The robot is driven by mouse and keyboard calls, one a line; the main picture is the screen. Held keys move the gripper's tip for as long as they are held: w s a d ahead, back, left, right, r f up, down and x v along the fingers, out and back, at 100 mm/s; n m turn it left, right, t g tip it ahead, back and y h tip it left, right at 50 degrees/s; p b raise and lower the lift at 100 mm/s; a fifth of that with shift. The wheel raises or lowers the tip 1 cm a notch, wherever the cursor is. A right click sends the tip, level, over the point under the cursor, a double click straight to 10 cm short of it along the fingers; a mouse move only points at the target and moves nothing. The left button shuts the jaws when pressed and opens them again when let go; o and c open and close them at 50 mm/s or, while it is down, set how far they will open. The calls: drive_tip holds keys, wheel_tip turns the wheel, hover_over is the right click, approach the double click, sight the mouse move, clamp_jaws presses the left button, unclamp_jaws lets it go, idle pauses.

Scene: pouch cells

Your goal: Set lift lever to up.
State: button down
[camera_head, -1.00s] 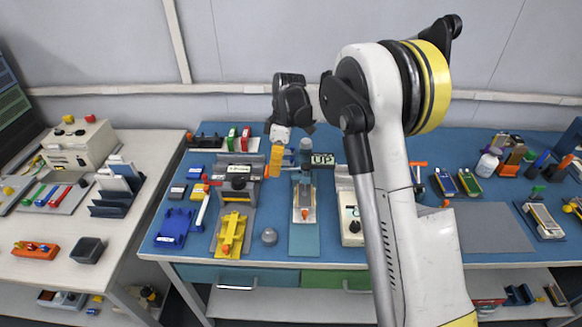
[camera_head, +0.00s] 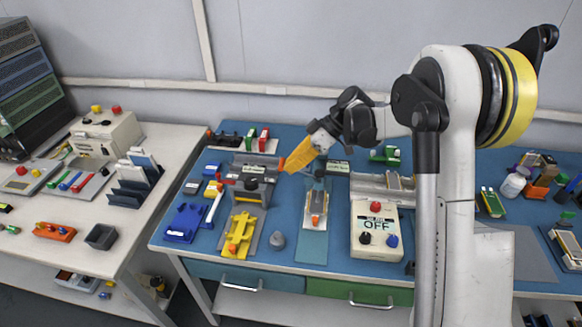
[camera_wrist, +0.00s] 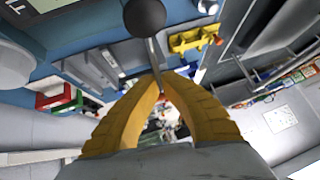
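My gripper (camera_head: 288,165) has yellow-orange fingers angled down and left over the blue bench, near the back of the teal-mat fixture (camera_head: 314,245). In the wrist view the two fingertips (camera_wrist: 163,78) meet. A dark ball knob on a thin rod (camera_wrist: 145,17) stands close in front of the camera. The rod runs to the fingertips, and I cannot tell whether it is between them or only beside them. I take this for the lift lever; its base is hidden.
A cream box (camera_head: 377,247) showing OFF stands right of the fixture. A yellow fixture (camera_head: 240,232) and a grey dome (camera_head: 277,240) lie left of it. A blue holder (camera_head: 186,223) sits further left. The grey mat (camera_head: 515,255) at right looks clear.

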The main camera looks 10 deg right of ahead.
drive_tip(key=shift+w+a+r, duration=0.2)
drive_tip(key=shift+a+r, duration=0.15)
drive_tip(key=shift+a, duration=0.05)
drive_tip(key=c, duration=0.7)
unclamp_jaws()
drive_tip(key=shift+s+r, duration=0.1)
drive_tip(key=shift+c, duration=0.2)
drive_tip(key=shift+o, duration=0.8)
drive_tip(key=shift+w+a+f, duration=0.2)
drive_tip(key=shift+a+f, duration=0.05)
drive_tip(key=shift+a, duration=0.05)
drive_tip(key=shift+s+d+r, duration=0.1)
drive_tip(key=shift+s+d, duration=0.05)
drive_tip(key=shift+d, duration=0.15)
drive_tip(key=v, duration=1.2)
